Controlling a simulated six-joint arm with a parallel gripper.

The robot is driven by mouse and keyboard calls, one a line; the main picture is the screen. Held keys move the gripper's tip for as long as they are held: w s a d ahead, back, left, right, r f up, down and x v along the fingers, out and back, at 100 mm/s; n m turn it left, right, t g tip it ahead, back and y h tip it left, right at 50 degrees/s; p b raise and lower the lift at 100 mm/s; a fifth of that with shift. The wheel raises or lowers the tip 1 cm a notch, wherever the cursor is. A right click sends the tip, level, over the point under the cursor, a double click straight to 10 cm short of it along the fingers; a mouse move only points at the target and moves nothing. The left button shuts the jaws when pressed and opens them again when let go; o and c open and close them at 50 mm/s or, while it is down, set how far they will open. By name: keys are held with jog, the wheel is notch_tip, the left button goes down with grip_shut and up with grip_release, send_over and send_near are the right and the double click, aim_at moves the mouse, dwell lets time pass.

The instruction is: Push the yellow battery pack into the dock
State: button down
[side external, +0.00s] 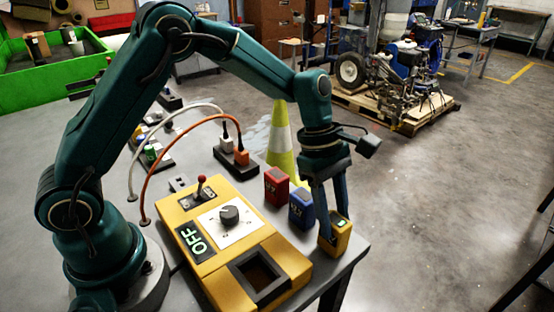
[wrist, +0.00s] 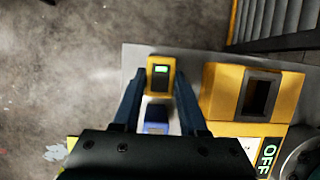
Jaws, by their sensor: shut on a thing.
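The yellow battery pack (side external: 336,236) is upright between the fingers of my gripper (side external: 329,238), at the right edge of the table. In the wrist view the pack (wrist: 160,76) shows a small green light on its dark top, with my gripper's fingertips (wrist: 159,74) on either side. My gripper is shut on it. The dock (side external: 259,277) is a dark-framed rectangular opening in the front end of the yellow console, left of the pack. It looks empty and also shows in the wrist view (wrist: 259,96). Whether the pack touches the table is hard to tell.
A blue pack (side external: 301,208) and a red pack (side external: 276,186) stand just behind the held pack. The console carries a knob (side external: 229,215), a red-tipped lever (side external: 201,188) and an OFF display (side external: 194,241). A traffic cone (side external: 281,140) stands behind. The table edge is close.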

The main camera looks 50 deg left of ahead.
jog(key=shift+r, duration=0.65)
jog(key=shift+r, duration=1.75)
jog(key=shift+s, duration=0.2)
jog(key=s+a+r, duration=0.1)
jog(key=s+r, duration=0.2)
jog(key=s, duration=0.4)
jog(key=s+a+r, duration=0.1)
jog(key=s+r, duration=0.3)
jog(key=s, duration=0.4)
jog(key=shift+w+f, duration=0.2)
jog(key=shift+f, duration=2.7)
jog(key=shift+f, duration=2.1)
jog(key=shift+c, duration=1.8)
grip_release()
